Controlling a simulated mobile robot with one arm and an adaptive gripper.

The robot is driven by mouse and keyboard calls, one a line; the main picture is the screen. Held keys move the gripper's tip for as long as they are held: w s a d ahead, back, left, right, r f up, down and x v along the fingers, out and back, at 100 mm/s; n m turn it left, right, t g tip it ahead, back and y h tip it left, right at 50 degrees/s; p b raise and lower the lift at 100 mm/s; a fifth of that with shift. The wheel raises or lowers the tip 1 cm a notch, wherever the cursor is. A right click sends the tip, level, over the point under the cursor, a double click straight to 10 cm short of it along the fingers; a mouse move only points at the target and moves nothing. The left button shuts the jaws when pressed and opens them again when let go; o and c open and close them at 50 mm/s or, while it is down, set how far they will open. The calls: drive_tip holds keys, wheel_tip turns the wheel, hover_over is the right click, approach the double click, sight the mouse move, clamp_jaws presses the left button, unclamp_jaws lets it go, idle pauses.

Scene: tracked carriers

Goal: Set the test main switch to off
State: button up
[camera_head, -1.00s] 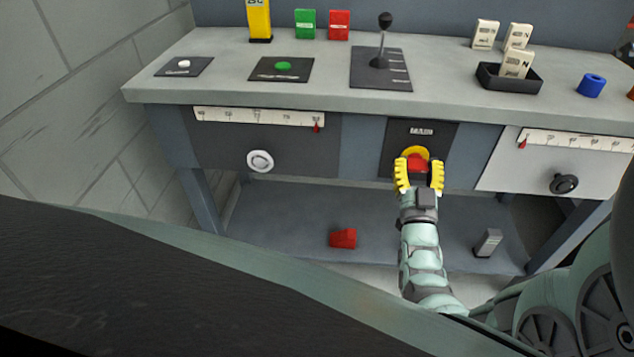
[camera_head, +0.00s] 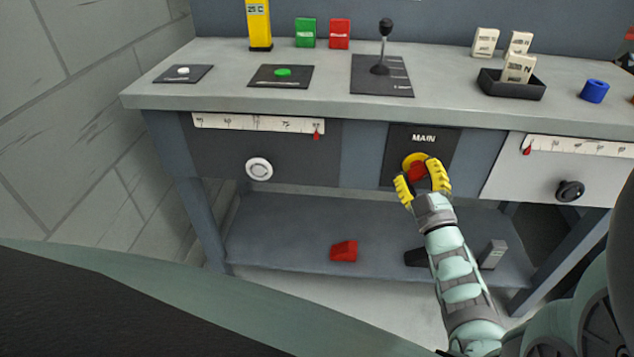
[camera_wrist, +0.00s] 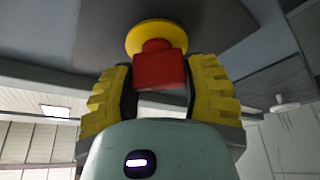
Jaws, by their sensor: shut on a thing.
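The main switch is a red knob (camera_head: 416,171) on a yellow round plate (camera_head: 411,159), set in a dark panel (camera_head: 424,139) marked MAIN on the bench front. In the wrist view the red knob (camera_wrist: 160,68) stands out from its yellow plate (camera_wrist: 157,34). My gripper (camera_head: 424,178) has its yellow fingers on either side of the knob and is shut on it. In the wrist view my gripper (camera_wrist: 160,92) also has the knob between its fingers. In the head view the fingers partly cover the knob, so its exact turn is hard to read.
Left of the panel is a white knob (camera_head: 259,169) under a scale (camera_head: 258,123). Right is a black knob (camera_head: 570,190) on a pale panel. A lever (camera_head: 385,46), a green button (camera_head: 283,72) and a black tray (camera_head: 512,91) are on the bench top. A red block (camera_head: 344,251) lies on the lower shelf.

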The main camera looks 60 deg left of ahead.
drive_tip(key=n+g, duration=0.2)
drive_tip(key=n, duration=0.2)
drive_tip(key=shift+s+a+f+n+b, duration=0.1)
drive_tip(key=shift+n+b, duration=0.2)
drive_tip(key=n+h, duration=0.1)
drive_tip(key=n, duration=0.1)
drive_tip(key=n+g+h, duration=0.1)
drive_tip(key=n, duration=0.2)
drive_tip(key=shift+f+n, duration=0.1)
drive_tip(key=shift+n, duration=0.2)
drive_tip(key=o, duration=1.2)
